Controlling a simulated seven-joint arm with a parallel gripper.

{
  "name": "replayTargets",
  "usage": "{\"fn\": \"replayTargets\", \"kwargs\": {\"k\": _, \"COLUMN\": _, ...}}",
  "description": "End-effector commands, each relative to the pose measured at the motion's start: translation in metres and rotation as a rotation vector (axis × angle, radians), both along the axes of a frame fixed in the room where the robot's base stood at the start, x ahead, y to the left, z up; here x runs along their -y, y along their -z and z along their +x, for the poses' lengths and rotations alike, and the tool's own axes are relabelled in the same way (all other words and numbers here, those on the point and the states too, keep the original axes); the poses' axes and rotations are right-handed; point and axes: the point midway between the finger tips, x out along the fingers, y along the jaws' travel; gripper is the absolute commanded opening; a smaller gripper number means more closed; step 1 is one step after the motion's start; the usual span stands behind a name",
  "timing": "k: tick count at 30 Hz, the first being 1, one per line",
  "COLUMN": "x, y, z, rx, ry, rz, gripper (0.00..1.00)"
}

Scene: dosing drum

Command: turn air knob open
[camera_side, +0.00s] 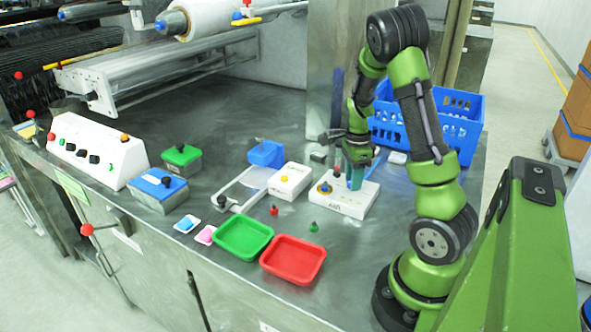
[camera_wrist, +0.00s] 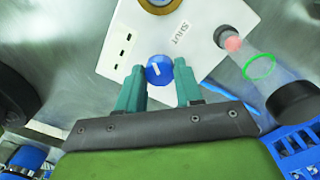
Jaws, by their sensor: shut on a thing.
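A white box (camera_side: 345,203) with dark lettering on its front stands on the metal table in the side view. In the wrist view, the box top (camera_wrist: 140,35) carries a round blue knob (camera_wrist: 159,69) with a short white mark. The word SHUT (camera_wrist: 181,31) is printed on the box near the knob, and the white mark does not point straight at it. My gripper (camera_side: 353,182) reaches down onto the box. Its teal fingers (camera_wrist: 160,78) are shut on the knob, one on each side. In the side view the fingers hide the knob.
A yellow-ringed part (camera_side: 325,187) sits on the same box. A blue crate (camera_side: 450,125) stands behind. Green (camera_side: 243,257) and red (camera_side: 293,281) trays lie in front.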

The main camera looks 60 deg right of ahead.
Motion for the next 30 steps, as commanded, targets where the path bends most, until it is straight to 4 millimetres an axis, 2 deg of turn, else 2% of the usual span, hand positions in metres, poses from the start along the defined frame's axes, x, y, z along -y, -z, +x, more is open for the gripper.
{"fn": "replayTargets", "kwargs": {"k": 30, "x": -0.0013, "y": -0.0013, "z": 0.001, "rx": 0.004, "ry": -0.964, "rz": 0.0, "gripper": 0.05}}
